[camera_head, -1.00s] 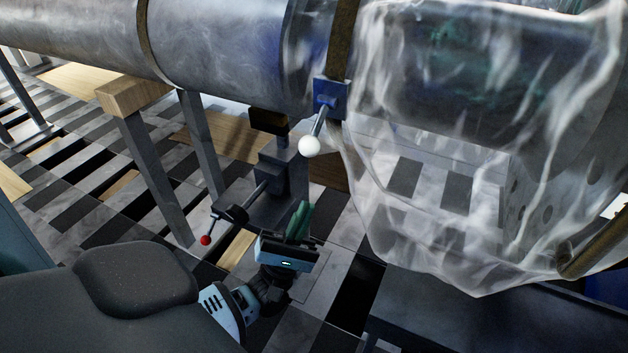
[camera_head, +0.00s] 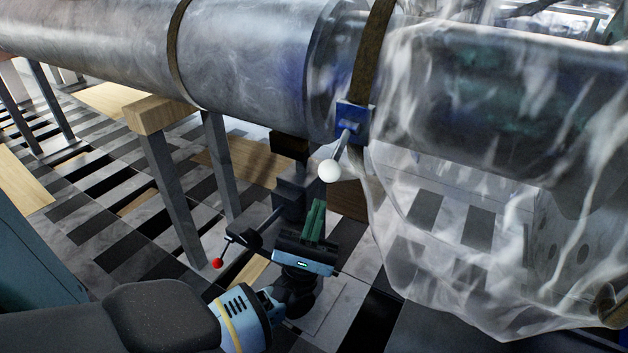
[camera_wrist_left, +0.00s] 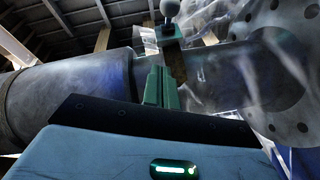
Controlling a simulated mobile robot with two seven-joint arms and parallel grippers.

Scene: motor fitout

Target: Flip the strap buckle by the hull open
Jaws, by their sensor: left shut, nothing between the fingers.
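The strap buckle (camera_head: 353,121) is a blue block on a brown strap (camera_head: 371,50) around the grey cylindrical hull (camera_head: 240,60). Its lever (camera_head: 341,148) slants down and ends in a white ball knob (camera_head: 329,171). In the left wrist view the knob (camera_wrist_left: 169,8) shows at the top centre, beyond the fingers. My left gripper (camera_head: 315,220) has green fingers and is shut and empty. It is below the knob and apart from it, pointing up. The fingers (camera_wrist_left: 160,88) also show in the left wrist view. My right gripper is not in view.
Clear, wrinkled plastic sheeting (camera_head: 470,190) hangs right of the buckle. A dark stand with a red-knobbed lever (camera_head: 218,263) is left of my gripper. A wooden-topped support (camera_head: 160,112) stands farther left. Tiled floor lies below.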

